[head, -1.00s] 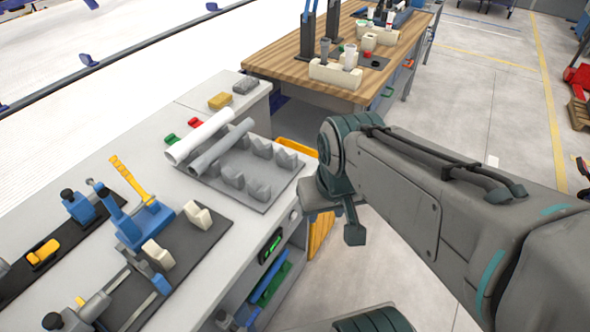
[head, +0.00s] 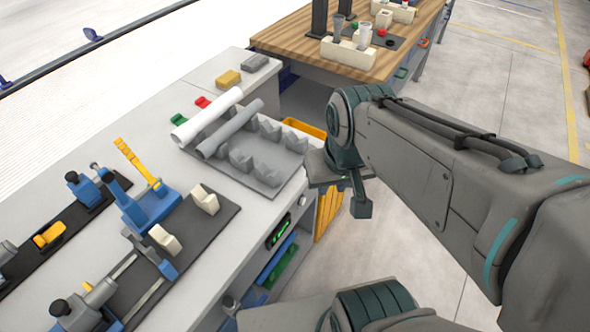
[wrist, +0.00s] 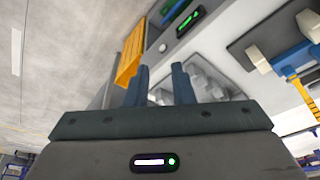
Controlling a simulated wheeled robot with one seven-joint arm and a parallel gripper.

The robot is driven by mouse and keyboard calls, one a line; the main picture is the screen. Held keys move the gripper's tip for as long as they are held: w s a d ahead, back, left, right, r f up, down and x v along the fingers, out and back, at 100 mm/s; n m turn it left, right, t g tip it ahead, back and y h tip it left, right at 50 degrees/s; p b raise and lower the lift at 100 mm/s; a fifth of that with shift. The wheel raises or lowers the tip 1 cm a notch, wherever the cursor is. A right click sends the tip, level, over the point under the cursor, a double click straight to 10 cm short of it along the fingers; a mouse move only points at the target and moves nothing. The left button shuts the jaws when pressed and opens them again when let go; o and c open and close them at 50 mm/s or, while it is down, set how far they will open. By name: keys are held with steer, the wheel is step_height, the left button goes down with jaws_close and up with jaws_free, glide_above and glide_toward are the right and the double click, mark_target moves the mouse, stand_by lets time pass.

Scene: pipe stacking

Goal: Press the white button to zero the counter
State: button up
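The white button (head: 303,200) is a small round knob on the front face of the grey bench, up and to the right of the counter (head: 278,232) with its lit green digits. In the wrist view, the button (wrist: 162,47) appears beyond the gap between my fingertips, with the counter (wrist: 188,21) above and to its right. My gripper (wrist: 160,82) is open and empty, its two dark blue fingers apart. The fingers look clear of the button. In the head view, the end of my arm is just right of the bench front, partly hiding the gripper.
On the bench (head: 215,275) are a grey notched rack (head: 262,180), a white pipe (head: 207,115), a grey pipe (head: 230,128) and blue fixtures. A yellow crate (head: 328,212) stands by the bench end. A wooden table (head: 300,38) is behind. Open floor lies right.

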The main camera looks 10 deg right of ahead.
jaws_close()
stand_by(1.4)
